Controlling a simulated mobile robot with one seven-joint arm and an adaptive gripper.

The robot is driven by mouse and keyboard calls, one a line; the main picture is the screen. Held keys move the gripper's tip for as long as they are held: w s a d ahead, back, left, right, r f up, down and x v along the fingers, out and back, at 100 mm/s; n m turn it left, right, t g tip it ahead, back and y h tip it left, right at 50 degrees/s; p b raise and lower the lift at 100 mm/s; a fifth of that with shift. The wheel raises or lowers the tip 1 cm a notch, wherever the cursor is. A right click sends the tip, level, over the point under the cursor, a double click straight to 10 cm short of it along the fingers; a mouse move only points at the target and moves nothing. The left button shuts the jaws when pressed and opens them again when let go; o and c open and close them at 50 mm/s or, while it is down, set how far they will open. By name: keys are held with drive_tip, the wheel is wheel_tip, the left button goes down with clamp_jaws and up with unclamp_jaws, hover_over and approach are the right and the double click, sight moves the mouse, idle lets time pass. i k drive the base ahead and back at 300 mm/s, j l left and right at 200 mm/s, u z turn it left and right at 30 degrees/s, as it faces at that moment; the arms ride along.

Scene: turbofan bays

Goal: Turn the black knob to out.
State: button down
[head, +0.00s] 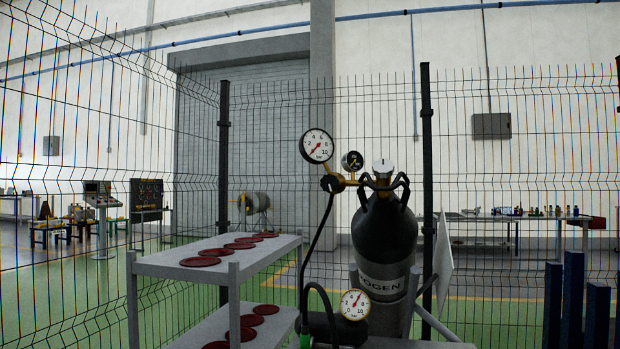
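A small black knob (331,184) shows on the brass regulator (351,181), left of the gas cylinder's neck. Whether it is the knob the task means, I cannot tell; no "out" mark is readable. A large white gauge (316,146) and a small black gauge (352,161) sit above the regulator. The dark cylinder (384,238) stands upright with a pale band of partly hidden lettering. A black hose (316,245) runs down from the regulator. A second white gauge (355,304) sits low in front of the cylinder. My gripper is not in the picture.
A grey two-level shelf (172,268) with several dark red discs stands at the left front. Wire fencing (520,170) surrounds the cylinder area. Dark blue posts (572,300) rise at the lower right. A workbench (508,218) lies beyond the fence.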

sight(329, 182)
drive_tip(key=i+l+z, duration=0.1)
drive_tip(key=i+l, duration=0.15)
drive_tip(key=i+j+u, duration=0.25)
drive_tip(key=i+j, duration=0.15)
drive_tip(key=i+j+u, duration=0.3)
drive_tip(key=i+j, duration=0.05)
drive_tip(key=i, duration=0.05)
